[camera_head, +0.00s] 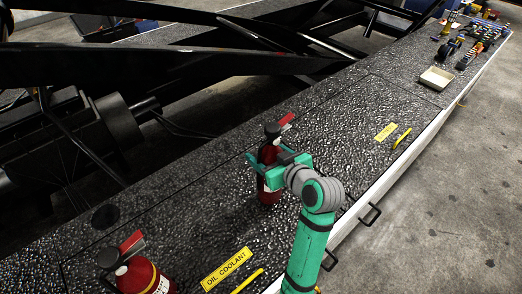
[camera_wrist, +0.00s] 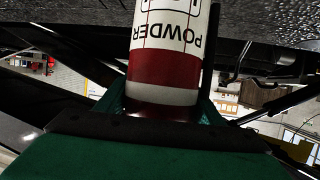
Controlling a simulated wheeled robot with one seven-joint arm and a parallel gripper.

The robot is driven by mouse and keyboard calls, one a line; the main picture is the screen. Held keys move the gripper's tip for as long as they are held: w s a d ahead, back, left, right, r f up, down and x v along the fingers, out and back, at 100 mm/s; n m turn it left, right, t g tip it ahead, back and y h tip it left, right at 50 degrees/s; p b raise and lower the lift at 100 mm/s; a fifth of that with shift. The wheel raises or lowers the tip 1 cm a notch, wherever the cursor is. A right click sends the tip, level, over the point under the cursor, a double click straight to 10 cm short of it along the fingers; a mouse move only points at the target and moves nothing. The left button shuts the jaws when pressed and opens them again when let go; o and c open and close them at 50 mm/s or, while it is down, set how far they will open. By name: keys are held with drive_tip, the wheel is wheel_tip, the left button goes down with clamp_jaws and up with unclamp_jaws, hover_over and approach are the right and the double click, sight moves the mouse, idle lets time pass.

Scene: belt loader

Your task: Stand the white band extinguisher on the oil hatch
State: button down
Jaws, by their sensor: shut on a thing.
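A red extinguisher (camera_head: 268,154) with a black head and red lever is held upright in my gripper (camera_head: 276,168). In the wrist view its body (camera_wrist: 166,70) shows a white label reading POWDER, upside down, and a white band. My gripper's green fingers (camera_wrist: 164,108) are shut around the body. I cannot tell whether its base touches the deck. The yellow OIL COOLANT label (camera_head: 226,268) lies on the dark textured deck, nearer the camera than the held extinguisher, with a yellow handle beside it. The hatch's exact outline is unclear.
A second red extinguisher (camera_head: 143,278) with a yellowish band stands at lower left. Another yellow label (camera_head: 385,131) and handle (camera_head: 402,138) lie farther along. A cream tray (camera_head: 436,78) and several small items sit at the far end. Dark beams run along the left.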

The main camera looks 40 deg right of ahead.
drive_tip(key=shift+s+f, duration=0.1)
drive_tip(key=shift+f, duration=1)
drive_tip(key=shift+a+f, duration=0.1)
drive_tip(key=shift+f, duration=0.05)
drive_tip(key=c, duration=0.5)
unclamp_jaws()
drive_tip(key=v, duration=1.2)
drive_tip(key=shift+a, duration=0.1)
